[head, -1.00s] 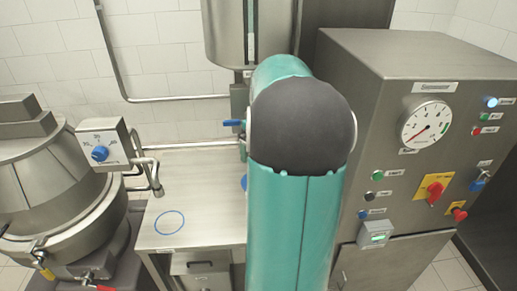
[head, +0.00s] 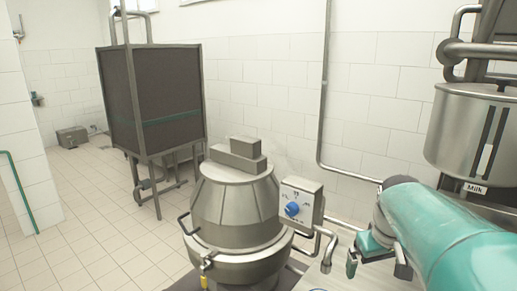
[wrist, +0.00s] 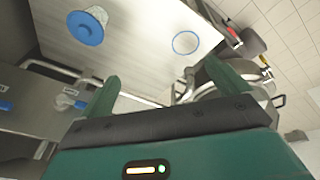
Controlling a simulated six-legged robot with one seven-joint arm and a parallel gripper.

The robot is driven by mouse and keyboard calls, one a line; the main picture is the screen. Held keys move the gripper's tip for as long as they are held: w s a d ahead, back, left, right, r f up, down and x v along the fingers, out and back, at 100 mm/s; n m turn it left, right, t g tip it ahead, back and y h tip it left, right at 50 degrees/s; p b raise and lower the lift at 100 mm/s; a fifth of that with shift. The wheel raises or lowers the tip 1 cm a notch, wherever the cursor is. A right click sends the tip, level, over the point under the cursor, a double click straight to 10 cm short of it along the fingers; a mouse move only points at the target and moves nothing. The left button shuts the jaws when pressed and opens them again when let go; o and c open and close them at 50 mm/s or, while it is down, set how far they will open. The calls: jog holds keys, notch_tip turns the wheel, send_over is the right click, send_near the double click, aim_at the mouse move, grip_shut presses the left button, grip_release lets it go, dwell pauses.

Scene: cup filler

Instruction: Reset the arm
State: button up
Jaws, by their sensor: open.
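My arm reaches in from the right edge of the head view, with its teal link across the lower right corner. My gripper (head: 377,268) is at its end, beside the kettle's control box and below the milk tank. In the wrist view my gripper (wrist: 162,85) has its two green fingers spread wide with nothing between them. A blue ring marking (wrist: 186,42) on the table shows bare metal inside.
A steel kettle (head: 235,200) with a control box (head: 301,203) and pipes stands left of my gripper. The milk tank (head: 475,140) hangs at the right. A dark framed tank (head: 155,98) stands farther back. The tiled floor (head: 80,215) at the left is clear.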

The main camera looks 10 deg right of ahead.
jog(key=s+a+t, duration=0.1)
jog(key=s+a, duration=0.2)
jog(key=a, duration=0.3)
jog(key=s+a+t+y, duration=0.1)
jog(key=s+a, duration=0.2)
jog(key=a, duration=0.3)
jog(key=s+a+f+t, duration=0.1)
jog(key=s+a, duration=0.1)
jog(key=a, duration=0.4)
jog(key=shift+s+a+n+y, duration=0.3)
jog(key=shift+s+a+n, duration=0.05)
jog(key=shift+s+n, duration=0.05)
